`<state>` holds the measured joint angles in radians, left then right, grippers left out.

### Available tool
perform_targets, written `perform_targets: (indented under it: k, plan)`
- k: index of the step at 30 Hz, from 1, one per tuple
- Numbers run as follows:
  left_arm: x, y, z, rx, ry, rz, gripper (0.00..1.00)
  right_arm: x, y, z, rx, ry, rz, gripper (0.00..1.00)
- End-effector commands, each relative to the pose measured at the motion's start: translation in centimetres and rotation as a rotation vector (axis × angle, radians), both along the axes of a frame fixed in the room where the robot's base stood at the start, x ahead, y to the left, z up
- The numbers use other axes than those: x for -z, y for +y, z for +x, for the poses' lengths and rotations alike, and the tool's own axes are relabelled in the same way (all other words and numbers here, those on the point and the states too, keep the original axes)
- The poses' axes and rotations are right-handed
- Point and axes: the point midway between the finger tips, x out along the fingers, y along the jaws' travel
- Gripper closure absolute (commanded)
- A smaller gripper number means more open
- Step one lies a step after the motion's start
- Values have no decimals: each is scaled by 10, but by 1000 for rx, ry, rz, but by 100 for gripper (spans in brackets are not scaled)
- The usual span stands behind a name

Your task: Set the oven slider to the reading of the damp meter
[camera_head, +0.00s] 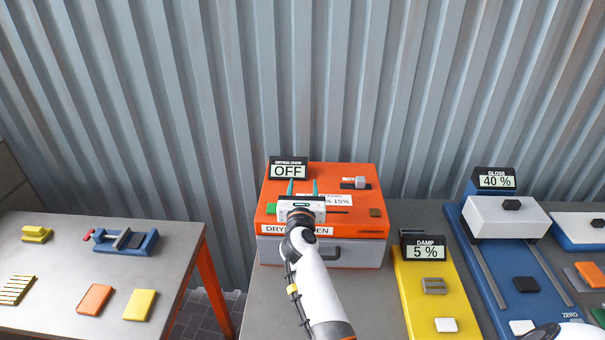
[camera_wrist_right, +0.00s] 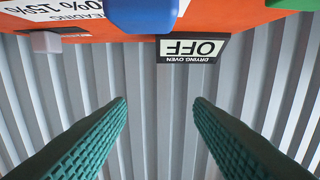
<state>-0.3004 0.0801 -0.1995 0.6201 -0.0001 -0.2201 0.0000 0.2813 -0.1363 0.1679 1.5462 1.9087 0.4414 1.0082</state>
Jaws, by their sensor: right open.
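The orange drying oven (camera_head: 374,228) stands at mid-table, its display (camera_head: 288,171) reading OFF. A dark slot (camera_head: 340,212) runs along its sloped top. In the right wrist view a blue knob (camera_wrist_right: 143,14), probably the slider, stands on the orange face; in the head view my right gripper seems to hide it. The yellow damp meter (camera_head: 411,293) is to the right, its display (camera_head: 423,252) reading 5 %. My right gripper (camera_head: 302,187) is open over the oven's left half, its teal fingers (camera_wrist_right: 160,102) apart with nothing between them. My left gripper is not in view.
A green button (camera_head: 271,208) and a pale knob (camera_head: 361,182) flank the gripper on the oven. The blue gloss meter (camera_head: 552,284), reading 40 %, stands farther right. A separate table (camera_head: 60,255) at left holds a blue vice (camera_head: 126,241) and coloured blocks. Corrugated wall stands behind.

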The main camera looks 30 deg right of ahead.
Motion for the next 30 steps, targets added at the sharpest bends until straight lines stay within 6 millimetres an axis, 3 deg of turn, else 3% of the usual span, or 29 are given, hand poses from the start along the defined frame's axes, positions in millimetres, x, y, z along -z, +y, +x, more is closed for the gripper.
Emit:
perform_targets:
  k: [3, 9, 26, 30]
  plan:
    - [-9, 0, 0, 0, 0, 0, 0, -25, 0, 0, 0, -2, 0, 53]
    - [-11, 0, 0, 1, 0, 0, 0, -43, 1, 1, 0, 1, -1, 53]
    - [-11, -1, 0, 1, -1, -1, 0, -46, 1, 0, -2, 1, -4, 53]
    - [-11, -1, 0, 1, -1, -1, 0, -57, 7, -7, -36, -13, -145, 53]
